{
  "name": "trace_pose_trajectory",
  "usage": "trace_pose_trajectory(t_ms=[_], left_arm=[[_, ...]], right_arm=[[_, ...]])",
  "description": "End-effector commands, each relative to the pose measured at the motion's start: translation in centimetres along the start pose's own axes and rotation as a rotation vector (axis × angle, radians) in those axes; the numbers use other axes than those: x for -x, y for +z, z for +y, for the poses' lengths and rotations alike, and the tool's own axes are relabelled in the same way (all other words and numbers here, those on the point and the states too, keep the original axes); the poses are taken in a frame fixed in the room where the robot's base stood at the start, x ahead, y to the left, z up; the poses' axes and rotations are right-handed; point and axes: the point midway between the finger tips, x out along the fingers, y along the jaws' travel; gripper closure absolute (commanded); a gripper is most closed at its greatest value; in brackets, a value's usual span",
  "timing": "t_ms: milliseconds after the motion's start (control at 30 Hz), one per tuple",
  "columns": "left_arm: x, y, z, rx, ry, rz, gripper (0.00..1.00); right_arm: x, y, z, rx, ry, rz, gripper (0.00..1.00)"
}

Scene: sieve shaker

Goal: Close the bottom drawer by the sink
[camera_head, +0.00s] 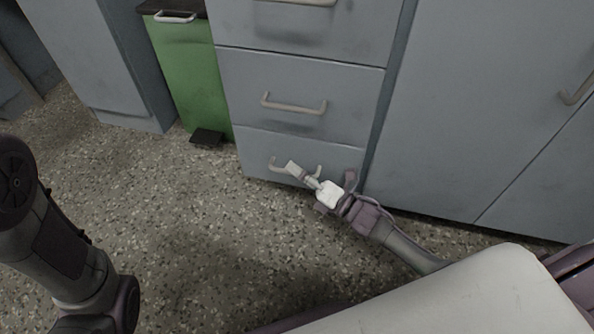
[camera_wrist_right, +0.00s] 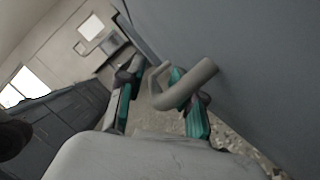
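The bottom drawer (camera_head: 258,148) is the lowest of the grey-blue drawers in the stack and has a pale bar handle (camera_head: 275,166). Its front looks flush or nearly flush with the drawer above; I cannot tell if a small gap remains. My right gripper (camera_head: 299,172) is at this handle, covering part of it. In the right wrist view the two green-and-grey fingers of the gripper (camera_wrist_right: 158,88) stand apart. The curved handle (camera_wrist_right: 187,92) passes in front of the right-hand finger, its bent end between the fingers. My left gripper is out of view; only my left arm shows.
The middle drawer (camera_head: 295,80) is above. A green bin (camera_head: 190,75) with a black pedal (camera_head: 206,138) stands left of the drawers. A large cabinet door (camera_head: 480,110) is at the right. The speckled floor (camera_head: 170,220) in front is clear.

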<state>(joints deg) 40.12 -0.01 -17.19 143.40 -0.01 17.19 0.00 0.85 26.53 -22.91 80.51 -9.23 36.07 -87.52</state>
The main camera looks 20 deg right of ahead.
Motion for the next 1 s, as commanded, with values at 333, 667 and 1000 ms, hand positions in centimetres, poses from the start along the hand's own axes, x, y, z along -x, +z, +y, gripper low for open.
trace_pose_trajectory(t_ms=[333, 667, 1000], left_arm=[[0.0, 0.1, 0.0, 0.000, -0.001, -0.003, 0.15], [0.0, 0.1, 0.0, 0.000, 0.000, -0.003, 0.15], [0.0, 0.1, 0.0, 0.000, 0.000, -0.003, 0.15]], right_arm=[[1.6, -0.1, -0.1, -0.001, -0.003, 0.001, 0.64], [8.4, -0.1, -0.1, -0.002, -0.003, 0.001, 0.64], [11.9, 0.0, 0.0, 0.000, 0.000, 0.001, 0.64]])
